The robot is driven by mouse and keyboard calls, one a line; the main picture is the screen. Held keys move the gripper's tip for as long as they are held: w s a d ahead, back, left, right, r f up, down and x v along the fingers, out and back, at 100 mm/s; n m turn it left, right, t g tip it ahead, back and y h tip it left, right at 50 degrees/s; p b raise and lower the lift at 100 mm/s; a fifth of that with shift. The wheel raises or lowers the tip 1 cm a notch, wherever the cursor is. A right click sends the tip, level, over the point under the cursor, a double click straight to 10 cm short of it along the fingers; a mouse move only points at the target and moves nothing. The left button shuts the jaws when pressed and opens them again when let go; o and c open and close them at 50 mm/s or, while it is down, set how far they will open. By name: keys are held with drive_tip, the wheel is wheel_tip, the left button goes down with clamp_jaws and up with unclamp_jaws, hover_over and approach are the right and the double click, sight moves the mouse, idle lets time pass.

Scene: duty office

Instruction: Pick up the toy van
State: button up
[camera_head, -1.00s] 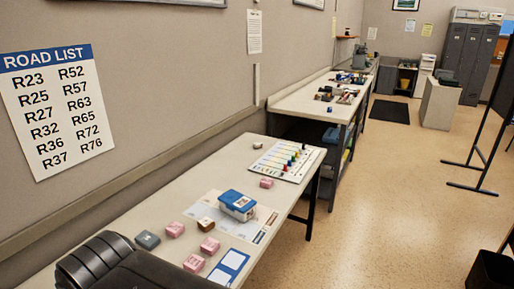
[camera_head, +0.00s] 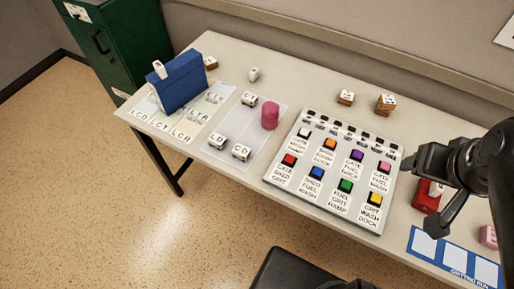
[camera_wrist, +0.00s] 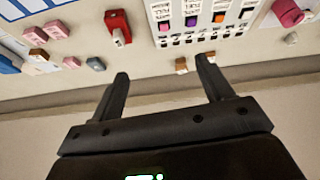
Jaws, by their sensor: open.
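No thing shows clearly as a toy van. Small white pieces with dark lower parts, marked LD (camera_head: 217,141), CD (camera_head: 241,152) and CT (camera_head: 249,99), stand on a pale sheet at the middle left of the bench and could be small vehicles. A red piece with a white part (camera_head: 427,195) lies right of the button board, partly behind my arm; it also shows in the wrist view (camera_wrist: 118,30). I cannot tell what it is. My gripper (camera_head: 420,197) is open and empty above the bench's right part. Its spread fingers show in the wrist view (camera_wrist: 163,68).
The bench (camera_head: 315,75) carries a button board (camera_head: 289,178), a pink cylinder (camera_head: 270,116), a blue upright holder (camera_head: 181,82) and brown-and-white blocks (camera_head: 385,104). A wall runs behind. A green cabinet (camera_head: 118,40) stands at the left.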

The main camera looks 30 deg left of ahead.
drive_tip(key=w+a+f+n+g, duration=0.1)
drive_tip(key=w+a+n, duration=0.5)
drive_tip(key=a+n, duration=0.25)
drive_tip(key=n+g, duration=0.4)
drive_tip(key=n, duration=2.2)
hover_over(241, 150)
wheel_tip(241, 150, down, 17)
drive_tip(key=shift+n, duration=0.25)
drive_tip(key=f, duration=0.5)
drive_tip(key=shift+s, duration=0.35)
drive_tip(key=shift+w+f, duration=0.2)
drive_tip(key=shift+f, duration=1.3)
drive_tip(key=shift+w+f, duration=0.2)
drive_tip(key=shift+f, duration=1.3)
drive_tip(key=shift+c, duration=0.4)
drive_tip(key=c, duration=1)
